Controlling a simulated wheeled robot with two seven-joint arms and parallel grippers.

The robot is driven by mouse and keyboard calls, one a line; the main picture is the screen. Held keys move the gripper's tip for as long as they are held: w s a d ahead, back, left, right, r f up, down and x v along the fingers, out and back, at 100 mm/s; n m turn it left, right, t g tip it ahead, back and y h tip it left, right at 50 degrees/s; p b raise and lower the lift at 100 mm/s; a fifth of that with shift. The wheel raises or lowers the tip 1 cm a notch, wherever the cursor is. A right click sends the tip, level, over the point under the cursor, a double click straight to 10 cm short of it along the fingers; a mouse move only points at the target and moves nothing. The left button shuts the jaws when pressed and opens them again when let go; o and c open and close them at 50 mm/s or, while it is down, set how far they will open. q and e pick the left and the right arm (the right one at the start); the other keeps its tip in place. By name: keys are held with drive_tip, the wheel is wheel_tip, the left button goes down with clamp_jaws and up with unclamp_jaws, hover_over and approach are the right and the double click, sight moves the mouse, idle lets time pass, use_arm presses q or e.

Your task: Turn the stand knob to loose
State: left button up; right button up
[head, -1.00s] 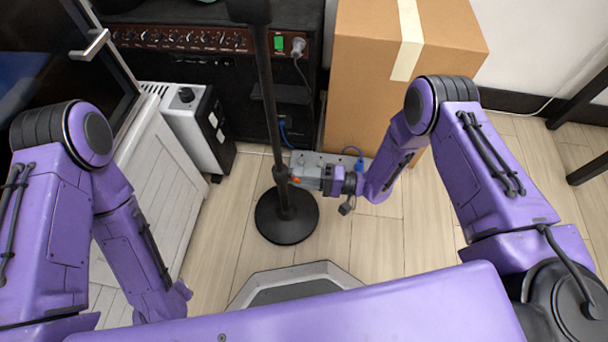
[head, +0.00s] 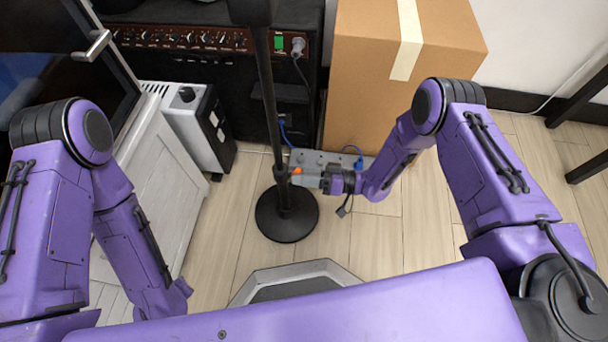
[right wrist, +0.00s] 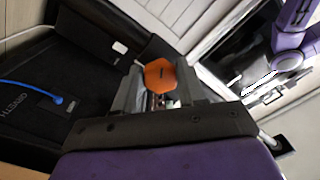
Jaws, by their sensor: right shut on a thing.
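The stand is a black upright pole (head: 269,110) on a round black base (head: 287,216) on the floor. Its orange knob (head: 296,171) shows on the right side of the pole. In the right wrist view the orange knob (right wrist: 160,76) is a faceted disc with a dark mark, between my fingertips. My right gripper (head: 307,176) reaches in from the right and is shut on the knob. The right gripper's fingers (right wrist: 158,90) also show in the wrist view. My left arm hangs at the left; its gripper's fingers are not visible.
A black amplifier (head: 215,70) with a row of knobs stands behind the pole. A cardboard box (head: 385,110) is behind my right arm. A grey power strip (head: 318,158) with a blue plug lies near the gripper. A white cabinet (head: 150,190) is at the left.

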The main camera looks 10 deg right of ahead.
drive_tip(key=shift+n, duration=1.5)
drive_tip(key=o, duration=1.1)
drive_tip(key=shift+c, duration=0.2)
drive_tip(key=p+v, duration=0.2)
drive_tip(key=v, duration=0.8)
drive_tip(key=shift+d, duration=0.3)
drive_tip(key=shift+s, duration=0.15)
